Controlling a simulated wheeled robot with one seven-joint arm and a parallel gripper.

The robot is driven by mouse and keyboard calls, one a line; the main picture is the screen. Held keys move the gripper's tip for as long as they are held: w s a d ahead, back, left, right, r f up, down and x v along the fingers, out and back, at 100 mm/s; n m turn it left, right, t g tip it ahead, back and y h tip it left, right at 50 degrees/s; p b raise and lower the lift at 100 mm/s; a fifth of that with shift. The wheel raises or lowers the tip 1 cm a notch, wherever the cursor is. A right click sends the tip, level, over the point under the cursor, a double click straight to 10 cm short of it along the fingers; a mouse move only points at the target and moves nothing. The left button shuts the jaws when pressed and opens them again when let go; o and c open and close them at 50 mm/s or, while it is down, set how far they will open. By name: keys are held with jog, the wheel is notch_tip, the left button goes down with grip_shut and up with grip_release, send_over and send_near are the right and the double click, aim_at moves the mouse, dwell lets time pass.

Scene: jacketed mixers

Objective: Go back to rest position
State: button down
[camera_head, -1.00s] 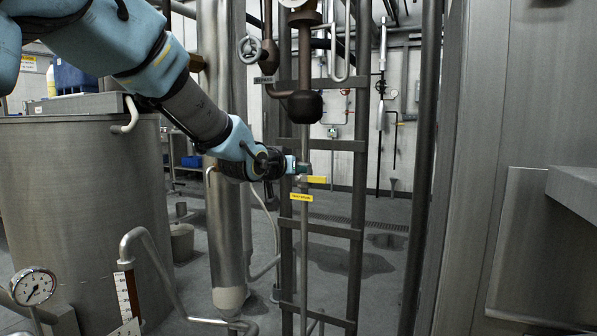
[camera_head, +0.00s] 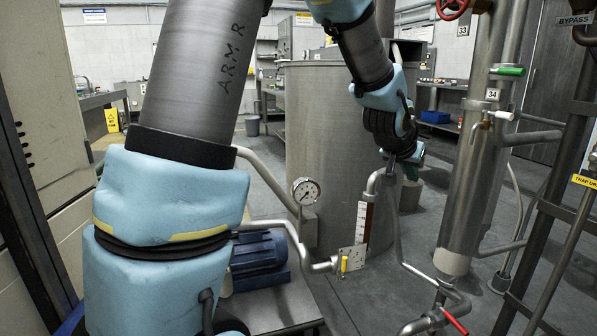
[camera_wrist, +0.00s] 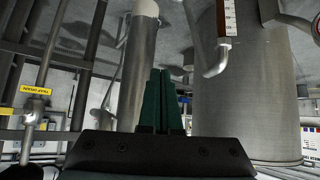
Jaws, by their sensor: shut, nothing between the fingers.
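My gripper (camera_wrist: 161,100) shows in the wrist view as two dark green fingers pressed together, with nothing between them. In the head view my gripper (camera_head: 411,166) hangs at the end of my blue and grey arm, in front of the right part of a large steel tank (camera_head: 327,130). It is above and a little right of a bent pipe with a level scale, and I cannot tell how far it is from the tank. The tank also fills the right of the wrist view (camera_wrist: 262,90).
A pressure gauge (camera_head: 306,191) and a blue motor (camera_head: 258,262) stand before the tank. A steel column (camera_head: 478,170) with a green-handled valve (camera_head: 507,70) rises at right. A yellow-tagged pipe (camera_wrist: 34,100) is at left in the wrist view.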

jog(key=a+f+n+g+y, duration=0.1)
jog(key=a+f+n+y, duration=0.3)
jog(key=a, duration=1.5)
jog(key=s+a+f+n+g+y, duration=0.1)
jog(key=s+a+f+n+g, duration=0.15)
jog(key=s+a, duration=0.45)
jog(key=s+a+f+n+g+y, duration=0.1)
jog(key=s+a+f, duration=0.3)
jog(key=a, duration=0.6)
notch_tip(320, 180, up, 18)
jog(key=s+p, duration=0.1)
jog(key=p, duration=1.6)
jog(key=shift+s+a+f, duration=0.15)
jog(key=shift+s, duration=0.05)
jog(key=shift+g, duration=0.25)
